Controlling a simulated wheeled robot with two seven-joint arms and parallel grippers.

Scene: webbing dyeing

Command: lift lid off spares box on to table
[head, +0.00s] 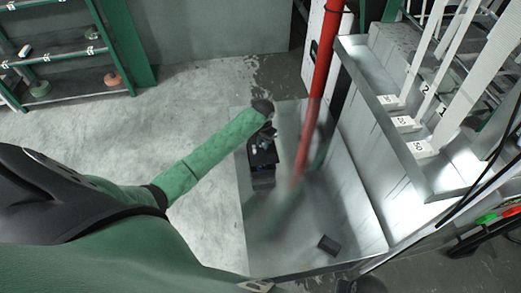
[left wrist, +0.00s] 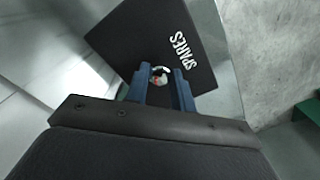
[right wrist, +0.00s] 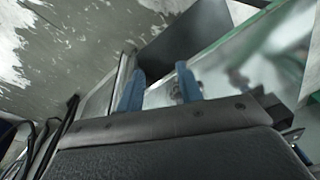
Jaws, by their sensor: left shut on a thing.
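A black lid (left wrist: 140,38) marked SPARES in white fills the top of the left wrist view. My left gripper (left wrist: 160,80) is shut on a small, partly hidden whitish and reddish part at the lid's middle. In the head view, the black spares box (head: 262,177) stands near the left side of the grey metal table (head: 285,235), below my left gripper (head: 266,135). I cannot tell there whether the lid touches the box. My right gripper (right wrist: 160,88) is open, with nothing between its fingers; I cannot make it out in the head view.
A small dark block (head: 328,244) lies near the table's front. Stepped racks with numbered tags (head: 420,149) stand to the right. A green shelf (head: 70,60) is at the far left. The table's front left is bare.

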